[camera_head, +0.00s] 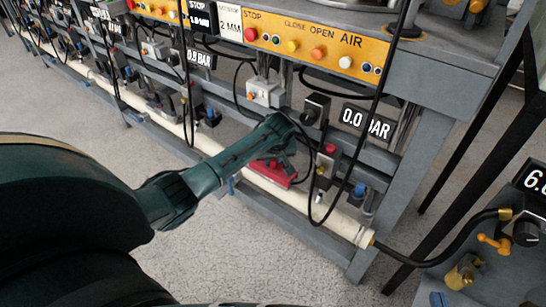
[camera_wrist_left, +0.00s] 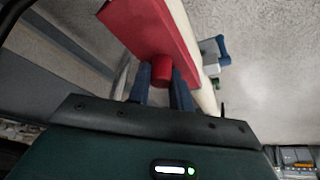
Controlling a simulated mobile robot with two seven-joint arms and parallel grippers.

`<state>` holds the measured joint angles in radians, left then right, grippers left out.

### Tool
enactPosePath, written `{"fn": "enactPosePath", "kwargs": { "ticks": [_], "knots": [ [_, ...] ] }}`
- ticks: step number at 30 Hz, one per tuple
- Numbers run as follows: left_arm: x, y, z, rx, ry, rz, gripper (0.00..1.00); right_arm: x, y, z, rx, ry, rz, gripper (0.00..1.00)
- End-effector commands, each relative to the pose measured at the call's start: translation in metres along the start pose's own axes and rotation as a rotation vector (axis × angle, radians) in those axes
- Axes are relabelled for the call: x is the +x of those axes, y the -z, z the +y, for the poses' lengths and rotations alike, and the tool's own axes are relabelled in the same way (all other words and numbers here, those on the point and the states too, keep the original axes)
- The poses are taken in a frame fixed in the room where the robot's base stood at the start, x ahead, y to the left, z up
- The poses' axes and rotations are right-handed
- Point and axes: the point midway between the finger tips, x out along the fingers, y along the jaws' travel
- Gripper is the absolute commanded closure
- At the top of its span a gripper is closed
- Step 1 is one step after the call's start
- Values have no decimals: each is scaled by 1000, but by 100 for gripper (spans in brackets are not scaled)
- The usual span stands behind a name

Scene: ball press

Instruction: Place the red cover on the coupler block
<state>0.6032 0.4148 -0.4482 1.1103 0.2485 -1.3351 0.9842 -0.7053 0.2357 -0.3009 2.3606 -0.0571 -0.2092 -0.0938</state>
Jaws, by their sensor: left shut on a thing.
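The red cover (camera_head: 271,174) is a flat red piece low in the frame of the bench, by the cream pipe, partly hidden by my arm. In the left wrist view the red cover (camera_wrist_left: 145,28) has a round knob, and the two dark fingers of my left gripper (camera_wrist_left: 165,88) are shut on that knob. In the head view my left gripper (camera_head: 281,152) reaches in from the left over the pipe. I cannot make out the coupler block for certain; the cover may hide it. I cannot tell whether the cover touches anything beneath it. My right gripper is not in view.
The cream pipe (camera_head: 318,219) runs along the bench's lower rail, close beside the cover. A small valve with a blue handle (camera_wrist_left: 222,48) sits beside the pipe. Black hoses (camera_head: 316,190) hang near my gripper. The floor in front (camera_head: 260,262) is clear.

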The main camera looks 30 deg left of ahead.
Motion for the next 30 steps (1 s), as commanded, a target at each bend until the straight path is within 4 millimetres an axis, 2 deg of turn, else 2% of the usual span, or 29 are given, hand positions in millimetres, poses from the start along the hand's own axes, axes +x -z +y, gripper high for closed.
{"fn": "enactPosePath", "kwargs": {
  "ticks": [3, 4, 11, 19, 23, 30],
  "knots": [
    [1, 0, 0, 0, 0, 0, 100, 0, 0, 0, 0, 0, 0, 100],
    [1, 0, 0, 0, 0, 0, 77, 0, 0, 0, 0, 0, 0, 100],
    [1, 0, 0, 1, 0, 0, 58, 0, 0, 0, 0, 0, 0, 100],
    [-1, 0, 0, 1, 0, 1, 57, 0, 0, 0, 1, 0, -1, 100],
    [-12, 6, 0, 2, -1, 3, 57, 0, 0, 0, 1, 0, -3, 100],
    [-67, 6, 1, 2, -3, 1, 57, -9, 4, 2, 52, 13, -149, 100]
  ]
}}
